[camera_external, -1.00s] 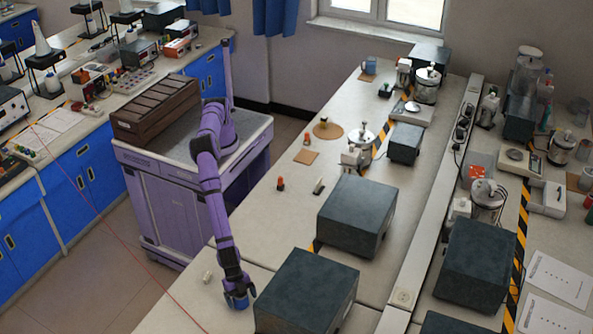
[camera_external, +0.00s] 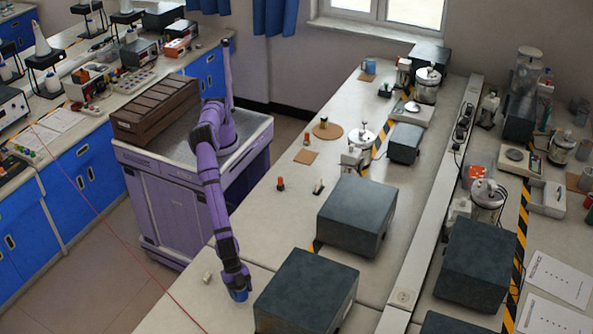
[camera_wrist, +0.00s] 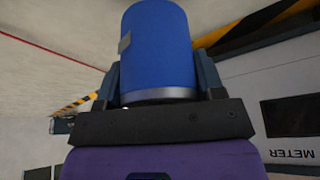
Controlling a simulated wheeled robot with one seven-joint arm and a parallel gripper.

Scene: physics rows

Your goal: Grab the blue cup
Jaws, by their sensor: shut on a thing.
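The blue cup (camera_wrist: 158,50) fills the upper middle of the wrist view, with a grey band at its near end and a small grey patch on its side. My gripper (camera_wrist: 158,80) has one finger on each side of the cup and is shut on it. In the external view the blue cup (camera_external: 239,295) shows as a small blue shape below my gripper (camera_external: 237,284), near the front of the bench. I cannot tell there whether the cup touches the bench top.
A dark box (camera_external: 306,290) stands close to the right of my gripper, and another dark box (camera_external: 357,215) lies farther back. A small pale item (camera_external: 208,277) sits to the left on the bench (camera_external: 270,240). Another blue cup (camera_external: 370,64) stands at the far end.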

